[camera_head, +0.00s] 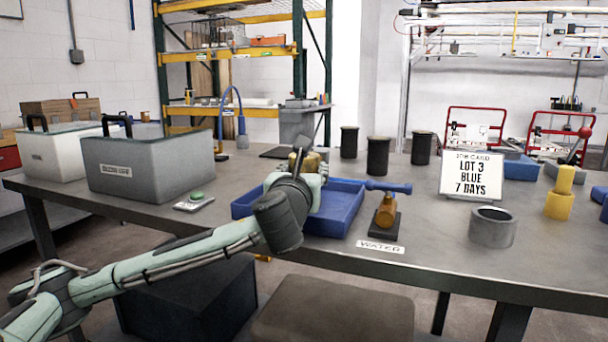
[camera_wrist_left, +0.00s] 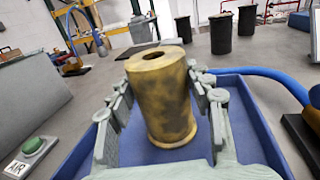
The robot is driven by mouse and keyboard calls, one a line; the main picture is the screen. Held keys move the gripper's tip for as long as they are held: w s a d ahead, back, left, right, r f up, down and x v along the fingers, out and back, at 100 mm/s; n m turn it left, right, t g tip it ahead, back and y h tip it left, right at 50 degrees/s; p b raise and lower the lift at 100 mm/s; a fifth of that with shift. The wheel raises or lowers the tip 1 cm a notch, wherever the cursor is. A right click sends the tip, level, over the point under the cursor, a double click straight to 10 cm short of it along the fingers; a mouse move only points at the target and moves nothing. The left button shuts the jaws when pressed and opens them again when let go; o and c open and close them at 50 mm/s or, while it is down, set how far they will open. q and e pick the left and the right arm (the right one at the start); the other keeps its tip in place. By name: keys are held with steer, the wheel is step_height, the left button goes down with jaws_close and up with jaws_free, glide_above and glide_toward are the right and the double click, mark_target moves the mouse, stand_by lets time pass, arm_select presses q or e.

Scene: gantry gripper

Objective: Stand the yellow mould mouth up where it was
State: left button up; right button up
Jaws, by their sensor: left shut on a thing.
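The yellow mould (camera_wrist_left: 165,100) is a stained, dull yellow cylinder with a small dark hole in its upper face and a wider rim at its lower end. My left gripper (camera_wrist_left: 160,115) is shut around its sides and holds it roughly upright over the blue tray (camera_wrist_left: 245,130). I cannot tell whether its base touches the tray floor. In the head view the mould (camera_head: 306,161) shows only partly behind my left wrist, and the blue tray (camera_head: 345,215) shows around the left gripper (camera_head: 305,180). My right gripper is not in view.
A brass valve (camera_head: 386,212) with a blue handle stands right of the tray, by the WATER label (camera_head: 380,247). Three black cylinders (camera_head: 378,155) stand behind. A grey bin (camera_head: 150,165) and green button (camera_head: 197,197) are left; a job card (camera_head: 471,175), grey ring (camera_head: 492,227) and yellow piece (camera_head: 559,203) are right.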

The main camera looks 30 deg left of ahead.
arm_select(q)
steer(key=shift+r, duration=0.5)
steer(key=s+a+r+b, duration=0.1)
steer(key=s+a+r, duration=0.5)
steer(key=s+r, duration=0.3)
steer(key=shift+s+a+r, duration=0.2)
steer(key=shift+s+r, duration=0.2)
steer(key=shift+r, duration=0.15)
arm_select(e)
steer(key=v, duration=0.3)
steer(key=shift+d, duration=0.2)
